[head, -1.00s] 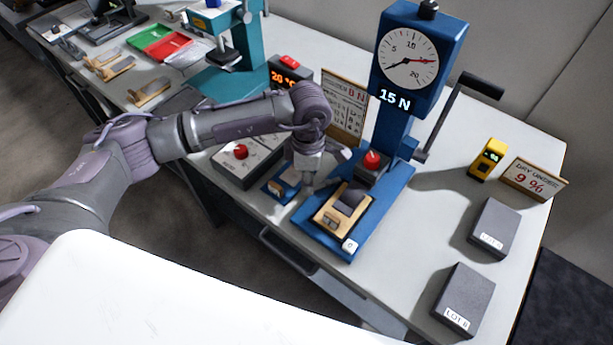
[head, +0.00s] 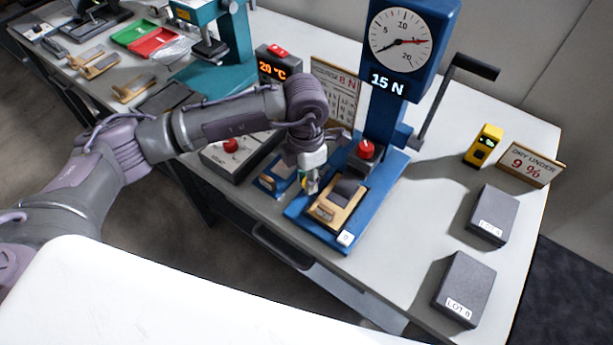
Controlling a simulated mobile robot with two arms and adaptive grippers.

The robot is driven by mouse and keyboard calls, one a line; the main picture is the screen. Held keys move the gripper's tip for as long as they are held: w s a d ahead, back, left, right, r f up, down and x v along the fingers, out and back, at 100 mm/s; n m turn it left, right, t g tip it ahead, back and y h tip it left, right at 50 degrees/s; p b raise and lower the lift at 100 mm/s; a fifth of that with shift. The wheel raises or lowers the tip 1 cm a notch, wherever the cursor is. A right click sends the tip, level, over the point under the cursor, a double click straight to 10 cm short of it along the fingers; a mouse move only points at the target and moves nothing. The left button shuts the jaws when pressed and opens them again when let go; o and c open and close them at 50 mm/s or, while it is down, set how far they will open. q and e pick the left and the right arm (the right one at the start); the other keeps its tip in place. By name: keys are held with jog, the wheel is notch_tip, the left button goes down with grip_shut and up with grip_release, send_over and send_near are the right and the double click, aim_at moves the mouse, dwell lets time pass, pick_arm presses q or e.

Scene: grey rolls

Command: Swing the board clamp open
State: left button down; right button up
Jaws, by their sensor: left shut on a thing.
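A tan wooden board (head: 352,213) with a dark grey piece on it lies on the blue base (head: 374,197) of the dial press. A small tan clamp block (head: 323,211) sits at its near left end. My left gripper (head: 311,187) points down at the left edge of the base, beside the board. It is shut on a small part, seemingly the board clamp's, mostly hidden by the fingers; a bit of yellow shows there. My right gripper is not in view.
The blue press column with a dial (head: 400,40) reading 15 N and a crank handle (head: 470,65) rises behind the board. A grey box with a red knob (head: 231,146) stands left. Grey lot blocks (head: 464,289) lie right. Table between base and blocks is clear.

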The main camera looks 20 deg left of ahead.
pick_arm(q)
jog(key=c, duration=0.9)
grip_release()
jog(key=shift+c, duration=0.2)
notch_tip(320, 180, up, 12)
jog(key=shift+w+a, duration=0.15)
jog(key=shift+w, duration=0.05)
